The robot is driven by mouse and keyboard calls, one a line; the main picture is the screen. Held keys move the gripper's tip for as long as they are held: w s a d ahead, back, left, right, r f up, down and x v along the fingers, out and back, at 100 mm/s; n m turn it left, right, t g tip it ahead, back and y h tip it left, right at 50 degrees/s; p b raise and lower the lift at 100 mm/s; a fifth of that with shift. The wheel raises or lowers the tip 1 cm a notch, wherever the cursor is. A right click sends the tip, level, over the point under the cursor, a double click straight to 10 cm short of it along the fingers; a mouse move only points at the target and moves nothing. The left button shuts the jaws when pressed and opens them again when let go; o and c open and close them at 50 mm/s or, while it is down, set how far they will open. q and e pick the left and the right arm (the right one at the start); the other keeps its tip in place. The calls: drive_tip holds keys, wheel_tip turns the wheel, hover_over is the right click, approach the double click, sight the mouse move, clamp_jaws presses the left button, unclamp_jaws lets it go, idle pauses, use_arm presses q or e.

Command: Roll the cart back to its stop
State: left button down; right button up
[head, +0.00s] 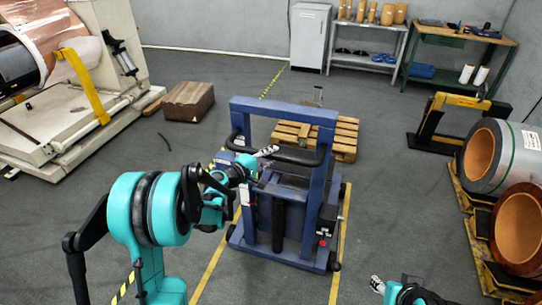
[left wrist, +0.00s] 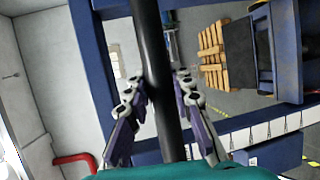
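The blue cart (head: 326,210) stands upright on the floor between two yellow floor lines. A black handle bar (head: 300,157) runs across its near side. My left gripper (head: 268,151) is at the left part of this bar. In the left wrist view the black bar (left wrist: 160,70) passes between the two fingers of my left gripper (left wrist: 158,88), which are apart with narrow gaps beside the bar. My right gripper (head: 376,284) is low in the head view, right of the cart and clear of it; its opening is too small to judge. I cannot pick out the cart's stop.
A wooden pallet (head: 347,138) lies behind the cart. A brown box (head: 189,101) and a large machine with a copper roll (head: 40,28) are at left. A yellow and black stand (head: 432,121) and large rolls (head: 504,157) on pallets are at right. Floor beside the cart is clear.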

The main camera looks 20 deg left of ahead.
use_arm(q)
drive_tip(key=w, duration=0.3)
drive_tip(key=shift+w, duration=0.2)
drive_tip(key=c, duration=1.3)
unclamp_jaws()
drive_tip(key=shift+s, duration=0.15)
drive_tip(key=v, duration=1.2)
